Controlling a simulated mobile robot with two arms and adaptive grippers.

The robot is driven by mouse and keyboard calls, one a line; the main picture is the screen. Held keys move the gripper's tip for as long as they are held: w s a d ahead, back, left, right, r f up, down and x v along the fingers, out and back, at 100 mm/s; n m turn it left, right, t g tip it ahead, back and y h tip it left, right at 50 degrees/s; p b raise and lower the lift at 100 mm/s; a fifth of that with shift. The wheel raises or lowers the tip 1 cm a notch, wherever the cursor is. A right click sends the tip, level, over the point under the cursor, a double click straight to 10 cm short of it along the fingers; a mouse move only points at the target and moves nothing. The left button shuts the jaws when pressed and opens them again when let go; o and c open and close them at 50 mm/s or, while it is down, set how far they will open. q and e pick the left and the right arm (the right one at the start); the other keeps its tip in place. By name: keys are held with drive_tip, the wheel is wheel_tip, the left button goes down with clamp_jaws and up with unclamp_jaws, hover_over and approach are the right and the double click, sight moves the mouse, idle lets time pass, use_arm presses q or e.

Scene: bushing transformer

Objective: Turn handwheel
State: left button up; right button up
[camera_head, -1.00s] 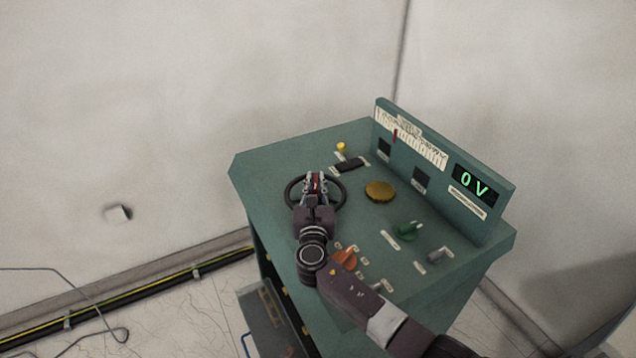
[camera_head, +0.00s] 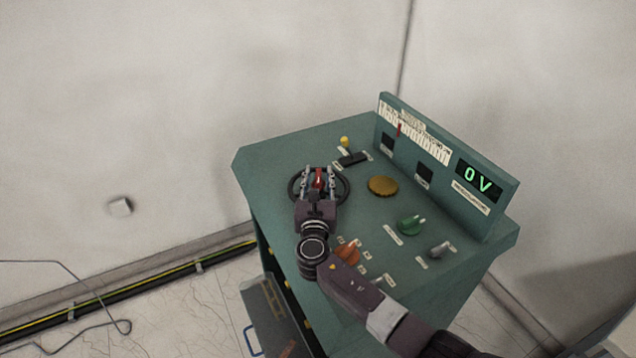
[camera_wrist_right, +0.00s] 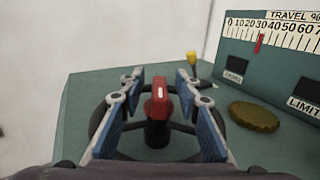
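The handwheel is a black ring (camera_head: 345,200) with a red grip (camera_head: 319,178), on the left part of the green console's top. In the right wrist view the red grip (camera_wrist_right: 160,101) stands upright on a dark stem. My right gripper (camera_head: 319,172) is over the wheel. Its two blue-padded fingers (camera_wrist_right: 159,85) are spread on either side of the red grip, with gaps on both sides. The digital display (camera_head: 478,183) reads 0 V. My left gripper is not in view.
The green console (camera_head: 280,150) carries a yellow-tipped lever (camera_head: 345,141), a brass knob (camera_head: 383,186), a green knob (camera_head: 410,223), a grey knob (camera_head: 440,247) and an orange knob (camera_head: 348,251). A travel scale panel (camera_head: 420,135) rises at the back. Walls stand behind.

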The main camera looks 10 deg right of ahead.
drive_tip(key=v, duration=1.2)
drive_tip(key=shift+w+r, duration=0.1)
